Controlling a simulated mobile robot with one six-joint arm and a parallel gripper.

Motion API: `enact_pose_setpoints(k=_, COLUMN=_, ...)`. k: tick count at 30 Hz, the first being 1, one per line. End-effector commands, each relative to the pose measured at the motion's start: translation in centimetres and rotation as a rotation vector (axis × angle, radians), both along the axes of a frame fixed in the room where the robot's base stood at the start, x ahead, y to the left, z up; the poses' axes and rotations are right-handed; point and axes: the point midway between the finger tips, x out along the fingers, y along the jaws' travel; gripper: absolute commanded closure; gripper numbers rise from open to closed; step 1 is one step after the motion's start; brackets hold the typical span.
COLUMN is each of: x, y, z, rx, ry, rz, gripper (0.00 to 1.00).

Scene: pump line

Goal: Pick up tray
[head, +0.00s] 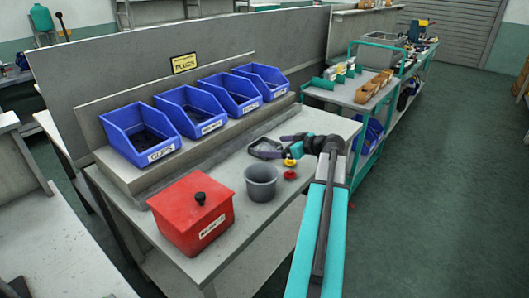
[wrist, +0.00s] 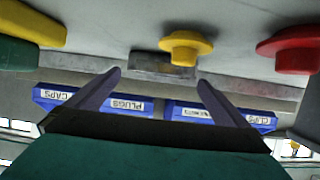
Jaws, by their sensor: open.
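My gripper (head: 266,148) is open and empty, low over the grey workbench (head: 225,150) and pointing toward the blue bins. Its two fingers stand apart in the wrist view (wrist: 159,77), which is upside down. A small grey block (wrist: 163,68) shows between and beyond the fingertips; I cannot tell whether it is a tray. A yellow knob-shaped part (wrist: 185,46) is in front of it, and a red one (wrist: 290,48) is to its right. In the head view the red part (head: 290,175) is beside the grey cup.
Several blue bins (head: 145,133) stand on a raised ledge behind the bench. A red lidded box (head: 190,213) and a grey cup (head: 261,182) stand near my gripper. A green-framed cart (head: 345,93) holds several parts at the back right. Open floor (head: 440,180) lies right.

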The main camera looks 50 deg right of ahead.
Motion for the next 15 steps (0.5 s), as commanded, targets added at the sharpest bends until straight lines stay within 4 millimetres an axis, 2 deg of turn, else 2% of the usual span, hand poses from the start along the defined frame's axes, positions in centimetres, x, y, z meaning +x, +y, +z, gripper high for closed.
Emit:
enact_pose_setpoints(k=8, x=0.1, y=0.0, z=0.0, rx=0.001, ry=0.0, rz=0.0, gripper=0.0)
enact_pose_setpoints(k=15, x=1.9, y=0.2, z=-0.8, rx=0.002, ry=0.0, rz=0.001, gripper=0.0)
